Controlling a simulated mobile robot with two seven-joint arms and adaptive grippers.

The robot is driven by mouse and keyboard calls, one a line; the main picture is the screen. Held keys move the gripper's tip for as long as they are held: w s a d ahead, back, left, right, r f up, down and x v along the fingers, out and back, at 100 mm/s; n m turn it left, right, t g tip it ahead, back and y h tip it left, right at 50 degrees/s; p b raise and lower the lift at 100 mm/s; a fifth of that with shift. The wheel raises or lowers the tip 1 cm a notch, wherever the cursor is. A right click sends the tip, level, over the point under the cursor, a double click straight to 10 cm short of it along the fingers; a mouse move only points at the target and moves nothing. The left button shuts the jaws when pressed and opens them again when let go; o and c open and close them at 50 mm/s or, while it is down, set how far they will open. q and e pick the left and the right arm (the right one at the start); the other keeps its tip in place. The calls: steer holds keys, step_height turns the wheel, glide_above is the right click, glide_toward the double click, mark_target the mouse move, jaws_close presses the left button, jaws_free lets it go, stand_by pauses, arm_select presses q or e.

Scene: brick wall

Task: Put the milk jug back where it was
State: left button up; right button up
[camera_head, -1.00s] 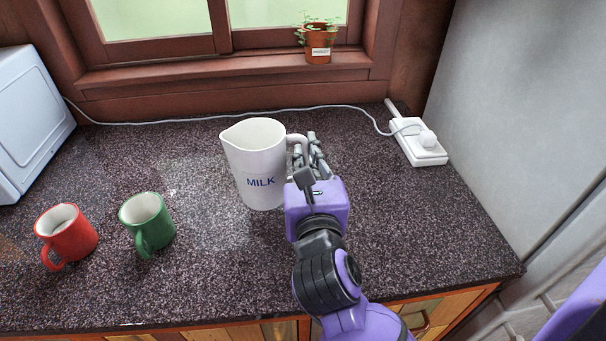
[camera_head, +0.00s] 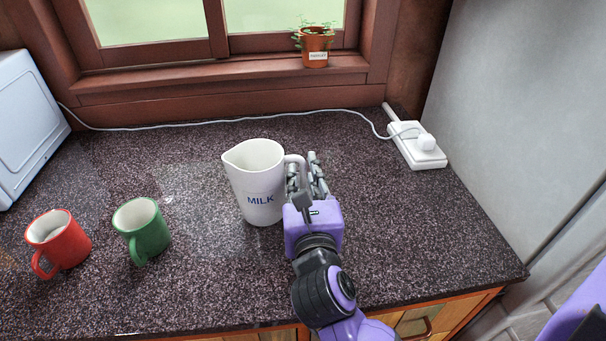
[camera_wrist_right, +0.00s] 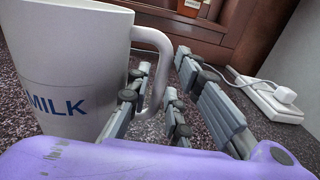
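The white milk jug (camera_head: 256,182), marked MILK, stands upright on the dark speckled counter (camera_head: 215,280), spout to the left and handle to the right. My right gripper (camera_head: 304,168) is at the handle, to the right of the jug. In the wrist view the jug (camera_wrist_right: 65,60) fills the left side, and its handle (camera_wrist_right: 160,45) reaches down between the fingers of the right gripper (camera_wrist_right: 165,70). The fingers look spread, with a visible gap around the handle. Where the near finger overlaps the handle, contact is hard to judge. My left gripper is not in view.
A green mug (camera_head: 146,232) and a red mug (camera_head: 60,243) stand at the left. A white power strip (camera_head: 416,146) with a cable lies at the back right. A potted plant (camera_head: 316,48) sits on the windowsill. The counter to the right of my gripper is clear.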

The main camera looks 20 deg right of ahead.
steer(key=shift+r, duration=0.1)
steer(key=shift+s, duration=0.15)
steer(key=v, duration=0.3)
steer(key=b+v, duration=0.1)
steer(key=v, duration=0.3)
steer(key=shift+s+a+f+b, duration=0.1)
steer(key=shift+f+b, duration=0.1)
steer(key=shift+b, duration=0.1)
steer(key=v, duration=0.1)
steer(key=p+v, duration=0.1)
steer(key=v, duration=0.2)
steer(key=shift+s+r, duration=0.1)
steer(key=shift+r, duration=0.2)
steer(key=shift+s+a, duration=0.1)
steer(key=shift+s, duration=0.05)
